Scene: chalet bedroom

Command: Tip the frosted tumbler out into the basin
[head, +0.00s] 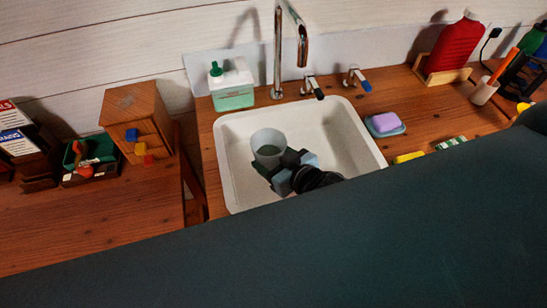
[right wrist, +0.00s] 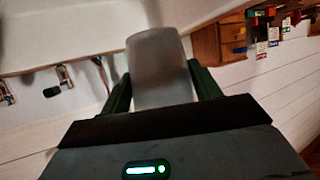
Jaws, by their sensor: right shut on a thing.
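The frosted tumbler (head: 268,143) is a translucent grey cup over the left part of the white basin (head: 350,150). Its round mouth faces up toward the head camera, with a darker grey-green patch inside; I cannot tell what that is. My right gripper (head: 279,170) is shut on the tumbler from its lower right side. In the right wrist view the tumbler (right wrist: 160,68) sits between the two dark green fingers, its far end toward the basin. I cannot tell whether it touches the basin floor. My left gripper is not in view.
A chrome tap (head: 278,60) and two handles stand behind the basin, beside a soap bottle (head: 232,88). A purple soap (head: 385,122) lies on a dish at the right. A wooden drawer box (head: 137,120) stands at the left. My dark arm fills the foreground.

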